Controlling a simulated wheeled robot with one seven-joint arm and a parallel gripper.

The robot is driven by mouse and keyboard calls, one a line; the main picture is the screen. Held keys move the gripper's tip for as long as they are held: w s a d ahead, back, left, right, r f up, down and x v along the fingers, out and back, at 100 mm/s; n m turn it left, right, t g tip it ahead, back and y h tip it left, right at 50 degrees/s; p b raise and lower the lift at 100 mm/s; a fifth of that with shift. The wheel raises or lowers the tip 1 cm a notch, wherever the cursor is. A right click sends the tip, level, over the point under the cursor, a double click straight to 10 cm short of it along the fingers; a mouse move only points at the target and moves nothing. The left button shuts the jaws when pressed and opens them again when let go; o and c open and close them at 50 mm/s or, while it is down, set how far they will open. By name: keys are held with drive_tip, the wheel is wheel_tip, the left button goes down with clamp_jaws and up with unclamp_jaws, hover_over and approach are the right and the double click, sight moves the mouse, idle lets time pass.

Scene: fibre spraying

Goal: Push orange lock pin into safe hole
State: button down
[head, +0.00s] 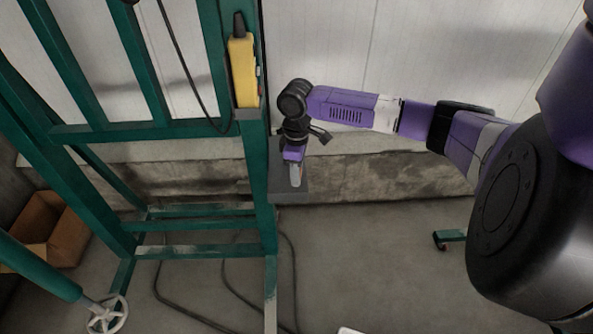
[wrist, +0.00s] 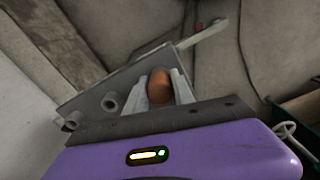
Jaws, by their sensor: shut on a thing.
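The orange lock pin (wrist: 158,87) shows as a rounded orange-brown knob between the two pale fingers in the wrist view. My gripper (head: 294,170) is shut on it, pointing down beside the green post in the head view. A grey metal plate (wrist: 92,97) lies just beyond the fingers. Two short grey tubes with open ends, one at the plate's middle (wrist: 110,101) and one at its lower left (wrist: 72,121), stand beside the pin; I cannot tell which is the safe hole. The pin's lower end is hidden. In the head view the pin cannot be made out.
A pale lever (wrist: 200,35) sticks out past the plate. The green frame (head: 262,190) stands left of my gripper, with a yellow control box (head: 243,70) on its post. A cardboard box (head: 52,235) sits far left. Cables lie on the floor; floor to the right is mostly clear.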

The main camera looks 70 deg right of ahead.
drive_tip(key=c, duration=1)
unclamp_jaws()
drive_tip(key=shift+r, duration=0.1)
drive_tip(key=shift+r+b, duration=0.55)
drive_tip(key=shift+r, duration=3.2)
